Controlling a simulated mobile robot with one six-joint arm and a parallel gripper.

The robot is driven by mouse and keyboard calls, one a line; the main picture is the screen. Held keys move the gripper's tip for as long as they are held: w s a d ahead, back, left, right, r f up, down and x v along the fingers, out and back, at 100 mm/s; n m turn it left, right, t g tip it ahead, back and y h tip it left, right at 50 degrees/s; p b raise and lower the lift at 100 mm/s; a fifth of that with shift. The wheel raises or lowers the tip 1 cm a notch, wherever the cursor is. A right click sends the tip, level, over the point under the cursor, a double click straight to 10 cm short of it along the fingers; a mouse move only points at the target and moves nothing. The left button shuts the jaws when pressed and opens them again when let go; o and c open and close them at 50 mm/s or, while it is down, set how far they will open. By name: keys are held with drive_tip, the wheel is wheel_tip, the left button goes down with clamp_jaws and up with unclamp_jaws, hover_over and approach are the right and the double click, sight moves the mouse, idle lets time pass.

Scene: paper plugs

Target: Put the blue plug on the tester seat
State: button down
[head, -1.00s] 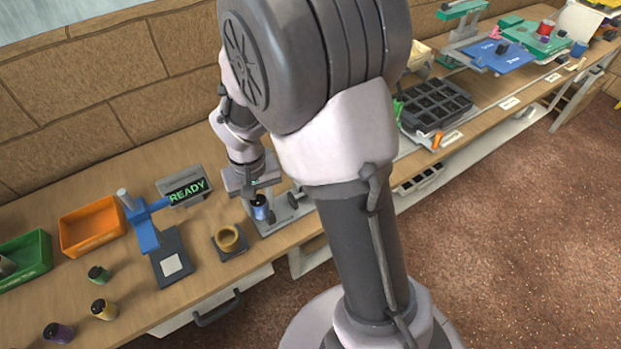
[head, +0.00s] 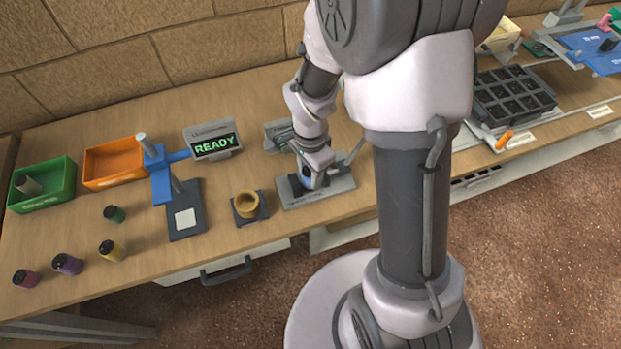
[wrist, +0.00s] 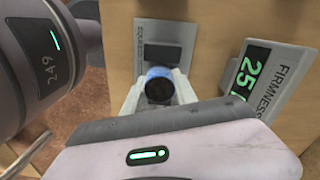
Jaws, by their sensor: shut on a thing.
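The blue plug (wrist: 160,86) has a dark top and sits between the pale fingers of my gripper (wrist: 159,92) in the wrist view. My gripper is shut on it. In the head view my gripper (head: 314,168) is at the grey firmness tester base (head: 335,185), with a little of the blue plug (head: 307,182) showing under it. I cannot tell whether the plug touches the base. In the wrist view the base has a dark pad (wrist: 162,53) beyond the plug. The firmness display (wrist: 252,72) shows 25, partly cut off by my arm.
Left of the base are a yellow ring (head: 247,203) on a dark pad and a blue press (head: 162,180) with a READY display (head: 214,146). A black tray (head: 512,97) is right.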

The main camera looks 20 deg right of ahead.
drive_tip(key=shift+f, duration=0.7)
drive_tip(key=shift+r, duration=0.2)
drive_tip(key=shift+f, duration=0.15)
drive_tip(key=c, duration=1)
unclamp_jaws()
drive_tip(key=shift+o, duration=0.2)
